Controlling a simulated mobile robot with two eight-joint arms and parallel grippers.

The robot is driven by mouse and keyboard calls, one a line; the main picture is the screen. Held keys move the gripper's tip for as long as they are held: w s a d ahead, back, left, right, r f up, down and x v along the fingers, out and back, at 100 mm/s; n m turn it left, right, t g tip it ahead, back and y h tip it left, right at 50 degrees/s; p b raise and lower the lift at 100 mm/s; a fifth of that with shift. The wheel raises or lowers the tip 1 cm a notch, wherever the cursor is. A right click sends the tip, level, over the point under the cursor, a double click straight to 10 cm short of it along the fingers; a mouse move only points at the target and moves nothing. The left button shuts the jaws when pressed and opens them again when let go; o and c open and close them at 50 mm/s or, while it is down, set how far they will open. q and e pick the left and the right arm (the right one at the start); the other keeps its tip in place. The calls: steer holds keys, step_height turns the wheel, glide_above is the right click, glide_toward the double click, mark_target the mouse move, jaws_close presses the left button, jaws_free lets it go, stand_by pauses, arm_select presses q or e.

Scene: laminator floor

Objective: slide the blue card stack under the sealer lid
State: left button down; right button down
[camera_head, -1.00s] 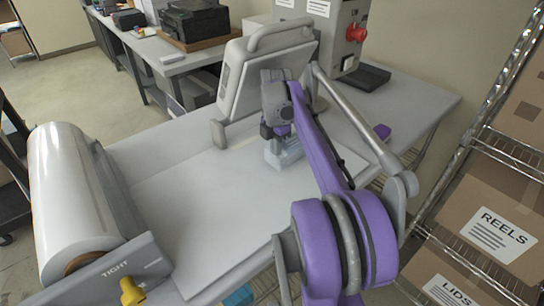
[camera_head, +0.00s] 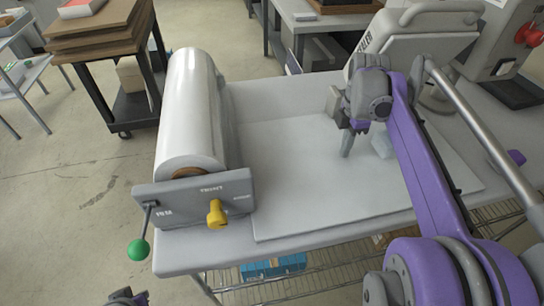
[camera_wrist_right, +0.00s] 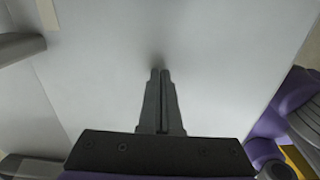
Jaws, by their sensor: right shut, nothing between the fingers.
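The pale blue card stack (camera_head: 383,145) lies on the white bed sheet (camera_head: 300,185), partly behind my right arm. The grey sealer lid (camera_head: 385,50) stands raised and tilted behind it, with a handle on top. My right gripper (camera_head: 346,155) points down over the sheet, left of the stack and apart from it. In the right wrist view this gripper (camera_wrist_right: 160,72) is shut and empty over bare pale surface; the stack does not show there.
A large white film roll (camera_head: 188,115) stands at the table's left, with a front plate (camera_head: 195,195), a yellow knob (camera_head: 216,213) and a green-tipped lever (camera_head: 139,250). A control box with a red knob (camera_head: 529,33) is at the back right. The sheet's left half is clear.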

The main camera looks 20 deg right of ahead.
mark_target(272, 167)
steer(key=w+a, duration=0.1)
steer(key=a, duration=0.5)
steer(key=w+a, duration=0.2)
steer(key=a, duration=0.4)
steer(key=w+a, duration=0.1)
steer(key=a, duration=0.5)
steer(key=shift+w+a, duration=0.4)
